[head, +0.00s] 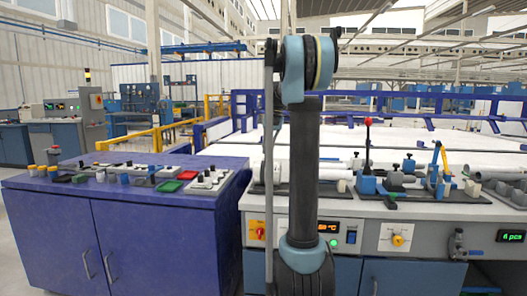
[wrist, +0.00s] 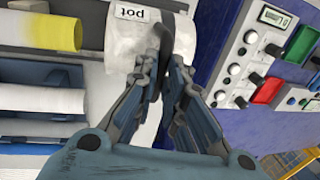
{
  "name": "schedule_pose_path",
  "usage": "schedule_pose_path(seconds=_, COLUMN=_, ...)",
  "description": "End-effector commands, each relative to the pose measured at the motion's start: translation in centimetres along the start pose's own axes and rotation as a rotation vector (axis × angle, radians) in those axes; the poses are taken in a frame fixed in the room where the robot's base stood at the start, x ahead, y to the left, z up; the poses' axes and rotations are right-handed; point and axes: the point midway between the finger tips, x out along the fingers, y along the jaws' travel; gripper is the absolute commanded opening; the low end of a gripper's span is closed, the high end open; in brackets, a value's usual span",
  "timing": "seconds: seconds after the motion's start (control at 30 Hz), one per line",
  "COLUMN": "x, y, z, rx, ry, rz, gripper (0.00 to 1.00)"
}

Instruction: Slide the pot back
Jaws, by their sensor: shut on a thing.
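The pot (wrist: 122,42) is a whitish container with a label reading "pot", upside down in the wrist view. It is at the top middle of that view, cut off by the top edge. My gripper (wrist: 160,62) is shut on the pot, with its dark fingers at the near side and a dark part between them. The exact contact is partly hidden by the fingers. In the head view my arm stands upright in the middle; the gripper and the pot cannot be made out there.
A pipe with a yellow end (wrist: 40,30) and a white pipe (wrist: 35,100) lie left of the pot. A control panel (wrist: 232,62) with knobs is close on the right. In the head view, a blue cabinet (head: 125,235) stands left of the workbench (head: 400,211) carrying clamps.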

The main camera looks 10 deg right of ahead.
Motion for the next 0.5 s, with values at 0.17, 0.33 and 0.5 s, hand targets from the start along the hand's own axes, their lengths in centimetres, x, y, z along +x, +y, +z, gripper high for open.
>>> schedule_pose_path(seconds=0.17, x=-0.02, y=-0.36, z=-0.11, rx=0.000, ry=0.002, rz=-0.007, gripper=0.00)
schedule_pose_path(seconds=0.33, x=-0.02, y=-0.47, z=-0.12, rx=-0.001, ry=0.002, rz=-0.009, gripper=0.22)
schedule_pose_path(seconds=0.5, x=-0.02, y=-0.28, z=-0.11, rx=0.000, ry=0.002, rz=-0.007, gripper=0.31)
